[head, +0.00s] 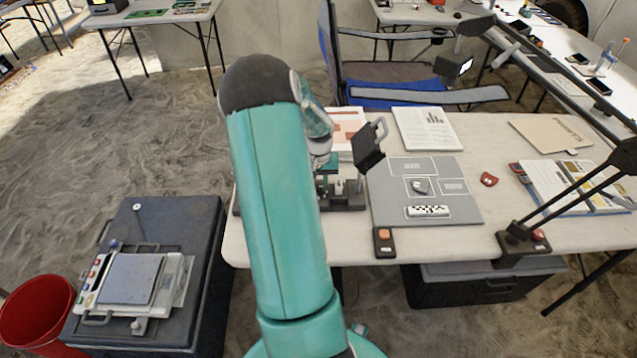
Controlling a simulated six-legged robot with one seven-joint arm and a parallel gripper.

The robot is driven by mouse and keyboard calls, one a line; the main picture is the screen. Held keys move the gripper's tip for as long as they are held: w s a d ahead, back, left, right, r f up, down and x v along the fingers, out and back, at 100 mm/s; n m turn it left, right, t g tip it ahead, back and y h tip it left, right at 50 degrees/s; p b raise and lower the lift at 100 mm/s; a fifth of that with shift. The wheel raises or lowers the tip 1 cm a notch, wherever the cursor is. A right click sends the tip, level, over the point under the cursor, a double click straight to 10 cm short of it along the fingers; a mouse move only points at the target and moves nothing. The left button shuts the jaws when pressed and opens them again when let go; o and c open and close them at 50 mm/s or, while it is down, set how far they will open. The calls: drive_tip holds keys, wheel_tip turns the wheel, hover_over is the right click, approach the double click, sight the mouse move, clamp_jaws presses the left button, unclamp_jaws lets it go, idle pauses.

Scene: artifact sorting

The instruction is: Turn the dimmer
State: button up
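A small dark box with an orange top (384,240) sits at the table's front edge, below the grey mat. A desk lamp's black base (524,242) stands further right and carries a red-orange knob or button (538,235). I cannot tell which of these is the dimmer. My gripper's fingers are hidden or too small to make out.
The grey mat (390,212) holds a dark stone and a dotted white bar. A dark device with a tilted black block (368,148) stands beside my arm. Papers, a folder and an open book lie behind and right. The lamp's thin arms cross the right side.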

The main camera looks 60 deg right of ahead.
sight(318, 186)
drive_tip(key=shift+m, duration=0.3)
drive_tip(key=m, duration=0.4)
drive_tip(key=shift+m, duration=2)
drive_tip(key=o, duration=1)
wheel_tip(318, 186, up, 14)
